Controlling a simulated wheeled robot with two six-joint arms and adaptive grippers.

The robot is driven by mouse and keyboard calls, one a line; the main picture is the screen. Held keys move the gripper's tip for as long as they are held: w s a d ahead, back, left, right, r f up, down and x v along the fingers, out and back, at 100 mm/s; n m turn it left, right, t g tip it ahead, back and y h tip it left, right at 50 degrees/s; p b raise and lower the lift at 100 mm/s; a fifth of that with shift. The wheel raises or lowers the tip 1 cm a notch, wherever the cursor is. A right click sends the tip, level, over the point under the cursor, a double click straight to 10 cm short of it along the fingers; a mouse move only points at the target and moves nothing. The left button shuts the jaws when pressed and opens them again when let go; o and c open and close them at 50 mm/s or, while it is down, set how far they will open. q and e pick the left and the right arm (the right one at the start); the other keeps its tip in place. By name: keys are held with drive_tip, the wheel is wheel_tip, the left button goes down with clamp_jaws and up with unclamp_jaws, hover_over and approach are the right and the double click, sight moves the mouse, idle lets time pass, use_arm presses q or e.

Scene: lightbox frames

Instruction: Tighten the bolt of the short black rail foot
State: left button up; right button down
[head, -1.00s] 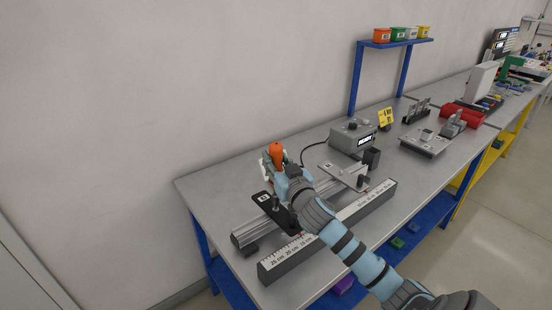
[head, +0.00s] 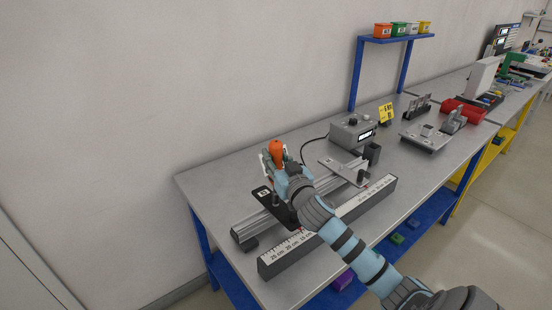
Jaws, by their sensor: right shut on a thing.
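The short black rail foot (head: 265,196) lies across the silver rail, with a white label at its far end. A thin dark upright part stands on it just below my gripper; I cannot tell whether it is the bolt or a tool shaft. My right gripper (head: 273,164) is shut on an orange-handled tool (head: 276,147), whose handle sticks up above the fingers. It is above the black foot. My wrist and forearm hide the tool's lower end and part of the foot. My left gripper is not in view.
The silver rail (head: 250,228) also carries a grey plate (head: 340,170) with a dark post. A long scale block (head: 285,256) lies in front. The left table end is clear.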

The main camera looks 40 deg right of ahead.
sight(279, 149)
drive_tip(key=shift+f+b, duration=0.4)
drive_tip(key=shift+f, duration=0.1)
idle(1.0)
drive_tip(key=shift+s+f, duration=0.15)
drive_tip(key=shift+f, duration=0.1)
idle(2.1)
wheel_tip(279, 149, up, 5)
drive_tip(key=p, duration=0.4)
drive_tip(key=shift+d+f, duration=0.15)
drive_tip(key=shift+f, duration=0.05)
drive_tip(key=shift+r+p, duration=0.45)
drive_tip(key=shift+r, duration=0.05)
drive_tip(key=shift+f, duration=0.1)
